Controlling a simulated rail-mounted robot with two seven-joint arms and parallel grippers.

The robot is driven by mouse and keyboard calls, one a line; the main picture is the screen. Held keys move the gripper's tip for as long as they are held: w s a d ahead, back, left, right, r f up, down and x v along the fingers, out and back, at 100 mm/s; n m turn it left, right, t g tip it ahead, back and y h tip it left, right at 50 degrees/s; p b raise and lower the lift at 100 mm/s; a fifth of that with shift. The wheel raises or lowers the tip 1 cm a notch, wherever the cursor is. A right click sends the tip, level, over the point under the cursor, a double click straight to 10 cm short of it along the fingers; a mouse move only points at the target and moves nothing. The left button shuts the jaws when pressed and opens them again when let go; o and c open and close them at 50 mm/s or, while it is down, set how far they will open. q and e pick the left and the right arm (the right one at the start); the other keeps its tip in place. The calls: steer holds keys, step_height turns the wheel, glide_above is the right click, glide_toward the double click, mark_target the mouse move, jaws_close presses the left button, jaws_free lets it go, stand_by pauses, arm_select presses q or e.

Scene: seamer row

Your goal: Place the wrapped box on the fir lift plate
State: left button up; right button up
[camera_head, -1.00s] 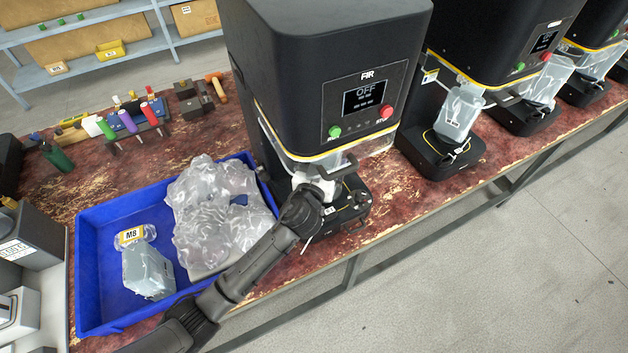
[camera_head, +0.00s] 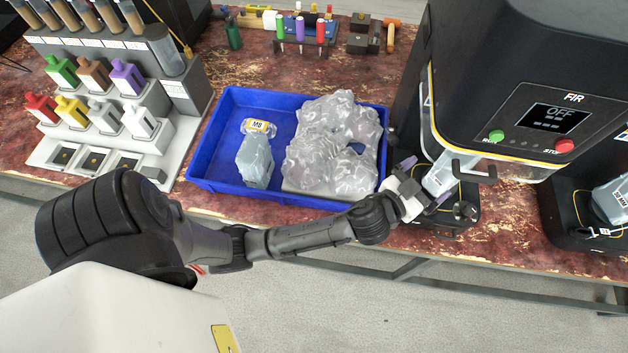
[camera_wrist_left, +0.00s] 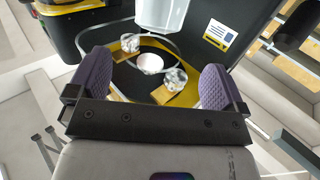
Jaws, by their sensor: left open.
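A grey film-wrapped box (camera_head: 255,160) lies in the blue tray (camera_head: 232,190) next to a tag reading M8. My left gripper (camera_head: 426,179) is open at the front of the FIR machine (camera_head: 545,80), far right of that box. A pale grey, box-like piece (camera_head: 439,178) shows at its purple fingers. I cannot tell whether it is another wrapped box or a machine part. The fir lift plate is largely hidden by the gripper; its black base (camera_head: 455,213) shows below. In the left wrist view the gripper (camera_wrist_left: 160,88) has its fingers wide apart. My right gripper is out of view.
Crumpled clear plastic bundles (camera_head: 330,145) fill the tray's right side. A rack of coloured bottles (camera_head: 95,95) stands left. Screwdrivers (camera_head: 303,30) stand behind the tray. The FIR machine's clear guard (camera_head: 500,170) overhangs beside the gripper. Another machine base (camera_head: 580,225) stands right.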

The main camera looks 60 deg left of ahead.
arm_select(q)
steer(key=s+a+f+g, duration=0.4)
steer(key=s+f+g, duration=0.3)
steer(key=s+f, duration=0.55)
steer(key=s+f+m+g+h, duration=0.2)
steer(key=s+g, duration=0.5)
steer(key=s, duration=1.1)
steer(key=shift+s+d+m, duration=0.3)
steer(key=shift+d+m, duration=0.05)
steer(key=shift+m, duration=0.35)
steer(key=shift+f, duration=0.15)
